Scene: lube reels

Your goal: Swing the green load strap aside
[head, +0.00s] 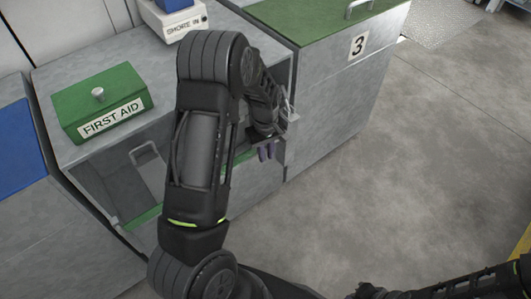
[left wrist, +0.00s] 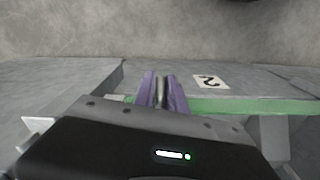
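The green load strap (left wrist: 250,105) runs as a flat bar across the front of the open bay in the grey cabinet. In the head view a green length (head: 145,217) shows at the left of the bay, and my left arm hides much of the rest. My left gripper (head: 267,152) is at the right side of the bay. In the left wrist view its purple fingers (left wrist: 161,92) are close together across the strap's line, with a narrow strip between them. I cannot tell whether they grip the strap. My right arm shows at bottom right; its fingertips are not clear.
A green first aid box (head: 104,103) and a white labelled box (head: 175,25) stand on the cabinet top. A closed cabinet marked 3 (head: 335,90) adjoins on the right. A plate marked 2 (left wrist: 211,81) is near the fingers. The concrete floor (head: 400,170) is clear.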

